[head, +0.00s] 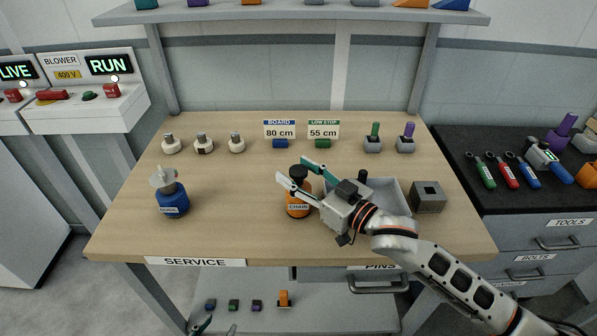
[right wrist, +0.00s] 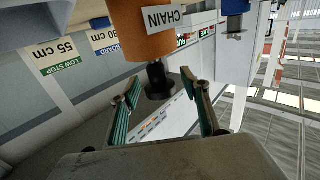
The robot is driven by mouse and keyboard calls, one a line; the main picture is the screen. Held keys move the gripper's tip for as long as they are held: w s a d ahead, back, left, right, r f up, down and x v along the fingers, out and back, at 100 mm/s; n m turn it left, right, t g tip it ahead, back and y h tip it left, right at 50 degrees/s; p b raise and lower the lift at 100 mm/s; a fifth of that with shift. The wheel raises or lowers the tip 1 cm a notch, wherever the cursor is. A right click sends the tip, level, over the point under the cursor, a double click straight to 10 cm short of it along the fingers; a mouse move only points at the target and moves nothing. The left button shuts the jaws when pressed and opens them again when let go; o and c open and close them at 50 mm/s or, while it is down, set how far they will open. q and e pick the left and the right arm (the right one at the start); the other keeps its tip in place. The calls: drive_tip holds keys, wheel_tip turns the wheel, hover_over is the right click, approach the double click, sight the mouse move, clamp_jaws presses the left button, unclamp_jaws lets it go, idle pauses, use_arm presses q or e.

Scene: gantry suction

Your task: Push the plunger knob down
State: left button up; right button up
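An orange can labelled CHAIN (head: 298,207) stands upright on the wooden bench, with a black plunger knob (head: 298,173) on top. In the right wrist view, which is upside down, the orange can (right wrist: 158,38) and its black knob (right wrist: 158,82) are close ahead. My right gripper (head: 301,174) reaches in from the right at knob height. It also shows in the right wrist view (right wrist: 160,77), open, with its green-padded fingers on either side of the knob and gaps beside it. My left gripper (head: 217,327) is low at the bottom edge, partly cut off, its fingertips apart and empty.
A blue can (head: 173,198) with a pale top stands left on the bench. A grey tray (head: 394,197) lies behind my right gripper, with a grey block (head: 428,197) to its right. Small sign holders and pins line the back. The bench's front left is clear.

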drive_tip(key=shift+r, duration=0.1)
drive_tip(key=v, duration=1.2)
